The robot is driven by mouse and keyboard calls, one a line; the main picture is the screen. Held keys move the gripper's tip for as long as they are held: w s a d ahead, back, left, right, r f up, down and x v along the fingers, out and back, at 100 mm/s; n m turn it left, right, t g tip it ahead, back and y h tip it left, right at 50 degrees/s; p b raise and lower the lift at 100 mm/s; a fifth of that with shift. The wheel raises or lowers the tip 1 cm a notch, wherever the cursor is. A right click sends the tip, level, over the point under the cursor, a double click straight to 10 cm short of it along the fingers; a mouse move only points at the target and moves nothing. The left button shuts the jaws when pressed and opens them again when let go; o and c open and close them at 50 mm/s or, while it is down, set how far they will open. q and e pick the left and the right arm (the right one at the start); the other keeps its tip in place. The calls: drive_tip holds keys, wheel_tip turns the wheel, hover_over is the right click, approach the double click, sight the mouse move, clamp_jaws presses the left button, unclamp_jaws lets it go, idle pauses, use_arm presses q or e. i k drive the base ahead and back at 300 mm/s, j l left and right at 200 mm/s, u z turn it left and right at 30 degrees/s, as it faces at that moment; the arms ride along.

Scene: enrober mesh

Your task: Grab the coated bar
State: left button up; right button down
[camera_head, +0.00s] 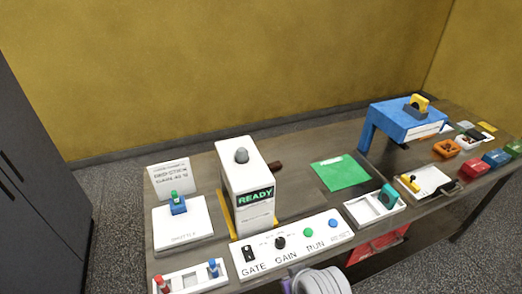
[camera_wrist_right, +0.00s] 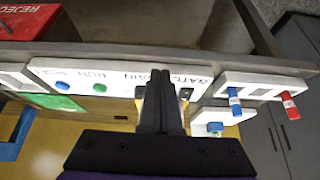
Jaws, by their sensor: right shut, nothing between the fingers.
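A small dark brown bar-like piece (camera_head: 275,166) shows behind the right side of the white machine (camera_head: 240,180) with the green READY display. It may be the coated bar; the machine hides part of it. In the right wrist view my right gripper (camera_wrist_right: 160,88) is shut and empty. Its fingers overlap the white control panel (camera_wrist_right: 115,78), near the GATE end. My left gripper is in neither view.
The control panel (camera_head: 292,241) lies in front of the machine. A shuttle block (camera_head: 178,204) stands on a white plate at left. A blue stand (camera_head: 403,119) and several small trays are farther right.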

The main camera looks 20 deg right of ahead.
sight(277, 164)
drive_tip(key=l+u, duration=0.25)
drive_tip(key=u, duration=0.15)
drive_tip(key=l+u, duration=0.2)
drive_tip(key=u, duration=0.2)
drive_tip(key=k+l+u, duration=0.1)
drive_tip(key=l, duration=0.25)
drive_tip(key=k+l+u, duration=0.15)
drive_tip(key=l, duration=0.2)
drive_tip(key=k+l+u, duration=0.1)
drive_tip(key=l, duration=0.2)
drive_tip(key=k+l, duration=0.1)
drive_tip(key=l, duration=0.5)
drive_tip(key=k+l, duration=0.1)
drive_tip(key=l, duration=0.5)
drive_tip(key=i+l, duration=0.15)
